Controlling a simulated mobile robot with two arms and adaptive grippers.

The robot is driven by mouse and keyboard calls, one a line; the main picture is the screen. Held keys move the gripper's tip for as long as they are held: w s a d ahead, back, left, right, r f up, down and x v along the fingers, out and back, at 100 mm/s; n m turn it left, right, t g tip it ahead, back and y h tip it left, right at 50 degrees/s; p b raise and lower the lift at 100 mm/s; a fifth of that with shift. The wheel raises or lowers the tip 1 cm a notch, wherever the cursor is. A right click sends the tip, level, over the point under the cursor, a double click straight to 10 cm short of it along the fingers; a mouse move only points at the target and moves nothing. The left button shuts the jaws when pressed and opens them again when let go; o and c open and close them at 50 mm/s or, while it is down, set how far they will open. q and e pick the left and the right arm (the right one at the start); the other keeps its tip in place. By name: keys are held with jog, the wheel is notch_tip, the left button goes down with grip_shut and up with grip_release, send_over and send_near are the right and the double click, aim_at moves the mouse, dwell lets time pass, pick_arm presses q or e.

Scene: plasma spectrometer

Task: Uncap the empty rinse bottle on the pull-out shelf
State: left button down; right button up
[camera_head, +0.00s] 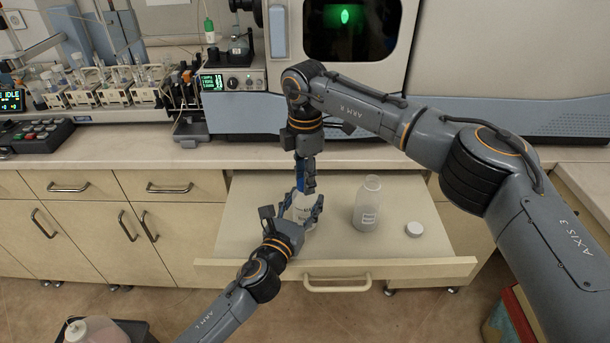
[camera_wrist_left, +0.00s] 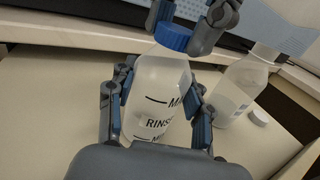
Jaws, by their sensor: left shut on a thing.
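The rinse bottle (camera_head: 303,207) stands on the pull-out shelf (camera_head: 245,245). In the left wrist view the rinse bottle (camera_wrist_left: 158,95) is translucent, with black lettering and a blue cap (camera_wrist_left: 173,36). My left gripper (camera_head: 293,212) is shut around the bottle's body, with one finger on each side (camera_wrist_left: 160,108). My right gripper (camera_head: 306,183) points down at the bottle's top from above. In the left wrist view its fingers (camera_wrist_left: 188,22) are beside and over the blue cap, hiding part of it. Whether they press on the cap is unclear.
An open, capless bottle (camera_head: 368,205) stands to the right on the shelf, with a loose white cap (camera_head: 414,229) beside it. Behind is the counter with sample racks (camera_head: 115,88) and the spectrometer (camera_head: 284,45). The shelf's front right is clear.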

grip_shut()
jog(key=n, duration=0.6)
jog(key=shift+n, duration=0.4)
jog(key=n, duration=0.6)
jog(key=shift+n, duration=0.3)
jog(key=n, duration=1.3)
jog(key=shift+r, duration=0.1)
jog(key=n, duration=0.8)
jog(key=shift+n, duration=0.3)
jog(key=n, duration=0.8)
jog(key=shift+r, duration=0.3)
jog(key=shift+r, duration=0.85)
